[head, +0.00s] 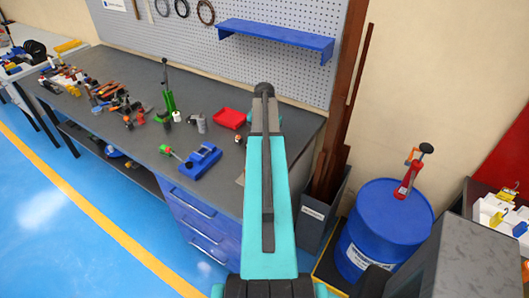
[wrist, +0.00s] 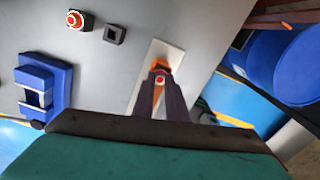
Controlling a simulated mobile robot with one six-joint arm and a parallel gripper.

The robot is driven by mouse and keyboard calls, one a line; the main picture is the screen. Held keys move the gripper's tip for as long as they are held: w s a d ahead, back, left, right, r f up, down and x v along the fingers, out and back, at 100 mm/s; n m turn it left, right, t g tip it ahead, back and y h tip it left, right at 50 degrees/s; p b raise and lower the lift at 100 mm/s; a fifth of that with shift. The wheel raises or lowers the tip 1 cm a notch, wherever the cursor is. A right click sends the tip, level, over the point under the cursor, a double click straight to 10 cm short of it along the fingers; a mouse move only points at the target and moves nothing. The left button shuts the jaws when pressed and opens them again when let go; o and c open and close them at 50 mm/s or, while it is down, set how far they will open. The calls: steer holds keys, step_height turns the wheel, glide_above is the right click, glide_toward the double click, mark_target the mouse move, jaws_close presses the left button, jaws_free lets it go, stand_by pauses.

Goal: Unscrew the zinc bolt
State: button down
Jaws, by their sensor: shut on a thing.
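My gripper (wrist: 160,96) shows in the wrist view with its dark fingers together over a pale rectangular plate (wrist: 149,62) on the grey bench. The fingers appear shut on this orange piece. I cannot pick out the zinc bolt; it may be hidden by the fingers. In the head view my arm covers the gripper and most of the plate.
A blue vise (head: 201,160) stands on the bench (head: 125,165), left of my arm; the wrist view shows a blue block-like device (wrist: 40,88). A red tray (head: 229,118) lies farther back. A blue drum (head: 388,225) stands on the right. Tools crowd the bench's left end.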

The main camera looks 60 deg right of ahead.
steer(key=shift+n, duration=1)
